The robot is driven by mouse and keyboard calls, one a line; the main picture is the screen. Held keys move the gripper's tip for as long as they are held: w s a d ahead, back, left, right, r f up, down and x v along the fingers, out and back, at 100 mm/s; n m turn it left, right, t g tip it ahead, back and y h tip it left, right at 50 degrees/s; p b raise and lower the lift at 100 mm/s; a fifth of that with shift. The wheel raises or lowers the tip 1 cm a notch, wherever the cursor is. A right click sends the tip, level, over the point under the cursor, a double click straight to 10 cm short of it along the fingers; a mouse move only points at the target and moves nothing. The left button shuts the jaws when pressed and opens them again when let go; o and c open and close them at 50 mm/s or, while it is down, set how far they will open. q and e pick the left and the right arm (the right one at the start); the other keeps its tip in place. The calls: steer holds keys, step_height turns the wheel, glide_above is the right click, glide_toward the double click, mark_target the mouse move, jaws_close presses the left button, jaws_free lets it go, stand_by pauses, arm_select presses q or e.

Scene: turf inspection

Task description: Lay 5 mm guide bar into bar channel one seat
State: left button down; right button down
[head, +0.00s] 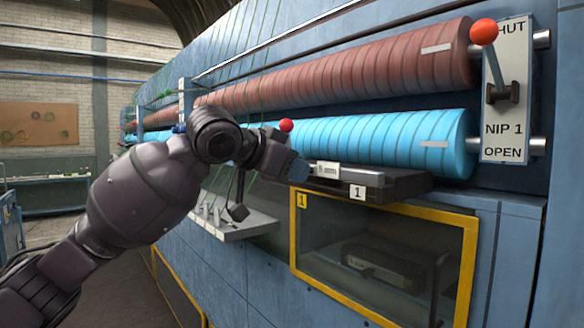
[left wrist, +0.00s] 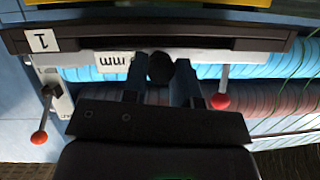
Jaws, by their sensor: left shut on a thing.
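My left gripper (head: 292,168) is at the front of the blue roller and also shows in the left wrist view (left wrist: 160,82). Its two fingers are shut on a dark round grip of the guide bar (left wrist: 112,57), a pale bar with a white "mm" label. In the head view the bar (head: 325,168) shows right of the gripper, its left part hidden. Bar channel one (head: 400,187), a dark ledge marked 1, lies just below the bar; in the left wrist view the channel (left wrist: 200,44) runs alongside it. I cannot tell whether they touch.
The blue roller (head: 390,142) and red-brown roller (head: 380,72) run behind. A NIP 1 plate (head: 507,110) carries a red-knobbed lever (head: 484,32) at right. A grey shelf with small pegs (head: 232,226) sits below my arm. A yellow-framed window (head: 385,213) is under the channel.

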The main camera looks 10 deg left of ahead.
arm_select(q)
steer(key=shift+f, duration=0.65)
steer(key=c, duration=0.8)
jaws_free()
steer(key=b+v, duration=0.2)
steer(key=v, duration=0.9)
steer(key=shift+f, duration=0.1)
